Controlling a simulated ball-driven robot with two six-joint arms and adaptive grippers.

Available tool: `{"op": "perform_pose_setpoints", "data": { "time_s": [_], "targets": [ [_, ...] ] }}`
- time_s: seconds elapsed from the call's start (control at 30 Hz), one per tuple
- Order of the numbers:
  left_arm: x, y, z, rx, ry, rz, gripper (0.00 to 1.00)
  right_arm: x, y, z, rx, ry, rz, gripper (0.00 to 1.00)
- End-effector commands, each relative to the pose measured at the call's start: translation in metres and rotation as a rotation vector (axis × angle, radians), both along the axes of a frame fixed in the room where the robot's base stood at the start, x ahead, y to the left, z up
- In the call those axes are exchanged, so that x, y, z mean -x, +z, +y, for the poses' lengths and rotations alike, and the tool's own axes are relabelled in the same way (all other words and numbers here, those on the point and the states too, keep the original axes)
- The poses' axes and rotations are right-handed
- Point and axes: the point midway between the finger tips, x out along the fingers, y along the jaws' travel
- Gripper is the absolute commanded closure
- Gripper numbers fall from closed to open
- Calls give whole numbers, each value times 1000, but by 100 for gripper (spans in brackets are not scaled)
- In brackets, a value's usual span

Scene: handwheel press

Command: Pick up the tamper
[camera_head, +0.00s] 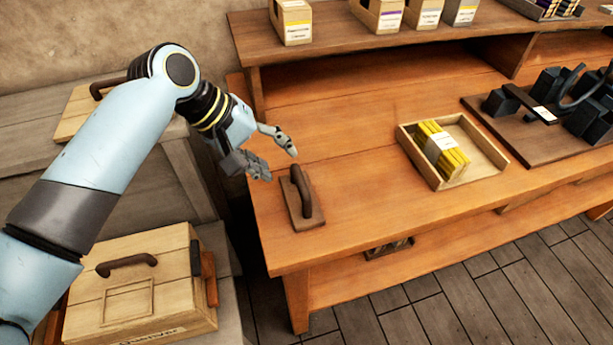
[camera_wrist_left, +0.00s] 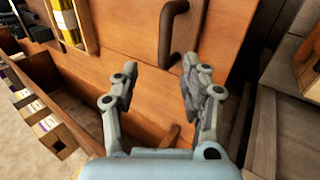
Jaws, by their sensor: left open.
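The tamper (camera_head: 301,198) is a flat brown wooden plate with a dark arched handle on top. It lies on the left end of the orange-brown workbench (camera_head: 353,218). My left gripper (camera_head: 280,163) is open and empty, just behind and to the left of the tamper, apart from it. In the left wrist view the tamper's handle (camera_wrist_left: 172,35) shows at the top, beyond the open fingers (camera_wrist_left: 155,82). The tamper's plate is partly cut off at the top of that view. My right gripper is in neither view.
A shallow wooden tray (camera_head: 485,153) with yellow packets (camera_head: 441,147) stands right of the tamper. A dark press (camera_head: 568,103) on a board is farther right. Small boxes stand on the raised back shelf (camera_head: 345,36). A wooden case (camera_head: 140,285) is at the lower left. The bench between tamper and tray is clear.

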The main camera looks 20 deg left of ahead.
Motion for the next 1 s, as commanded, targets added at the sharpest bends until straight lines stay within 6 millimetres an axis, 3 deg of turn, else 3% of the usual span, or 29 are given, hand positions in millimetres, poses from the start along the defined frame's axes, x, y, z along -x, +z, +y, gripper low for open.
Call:
{"op": "perform_pose_setpoints", "data": {
  "time_s": [0.2,0.3,0.43,0.7,1.0],
  "targets": [
    [-11,-31,-17,3,1,2,54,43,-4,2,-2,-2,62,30],
    [-14,-39,-21,0,0,2,54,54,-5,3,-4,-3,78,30],
    [-17,-49,-25,1,1,3,54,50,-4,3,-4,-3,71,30],
    [-27,-84,-39,0,2,1,54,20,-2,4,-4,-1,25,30],
    [-28,-88,-41,-1,1,0,56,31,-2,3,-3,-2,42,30]
  ]
}}
